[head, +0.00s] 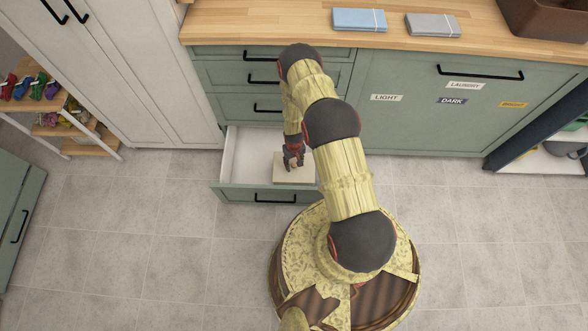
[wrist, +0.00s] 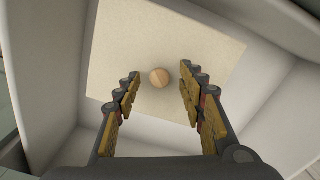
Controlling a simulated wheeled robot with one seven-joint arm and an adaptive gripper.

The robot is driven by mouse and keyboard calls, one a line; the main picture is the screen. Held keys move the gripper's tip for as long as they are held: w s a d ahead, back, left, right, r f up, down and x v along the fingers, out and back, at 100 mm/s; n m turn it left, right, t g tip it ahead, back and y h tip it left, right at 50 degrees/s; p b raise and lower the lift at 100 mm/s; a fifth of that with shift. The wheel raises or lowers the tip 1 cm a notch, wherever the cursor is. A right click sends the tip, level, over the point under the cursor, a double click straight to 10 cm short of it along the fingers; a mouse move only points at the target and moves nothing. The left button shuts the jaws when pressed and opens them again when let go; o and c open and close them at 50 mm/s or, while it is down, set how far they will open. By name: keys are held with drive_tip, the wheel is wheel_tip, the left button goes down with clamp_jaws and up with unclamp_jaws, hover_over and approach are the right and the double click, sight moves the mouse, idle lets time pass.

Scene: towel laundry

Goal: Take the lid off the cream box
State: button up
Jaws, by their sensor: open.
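The cream box (head: 291,174) sits inside an open white drawer, partly hidden by my gripper and arm in the head view. In the wrist view its flat cream lid (wrist: 125,50) fills the upper middle, with a small round wooden knob (wrist: 159,78) on top. My gripper (head: 293,163) is over the box, pointing down. In the wrist view my gripper (wrist: 159,82) is open, with one finger on each side of the knob and a gap on both sides. The lid lies on the box as far as I can see.
The open drawer's front (head: 235,192) and white walls (wrist: 265,25) surround the box closely. A wooden counter (head: 270,22) above holds a blue folded towel (head: 359,20) and a grey folded towel (head: 433,25). Tiled floor (head: 130,240) at the left is clear.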

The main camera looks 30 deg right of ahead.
drive_tip(key=shift+f, duration=0.2)
drive_tip(key=shift+c, duration=1.3)
drive_tip(key=c, duration=0.7)
clamp_jaws()
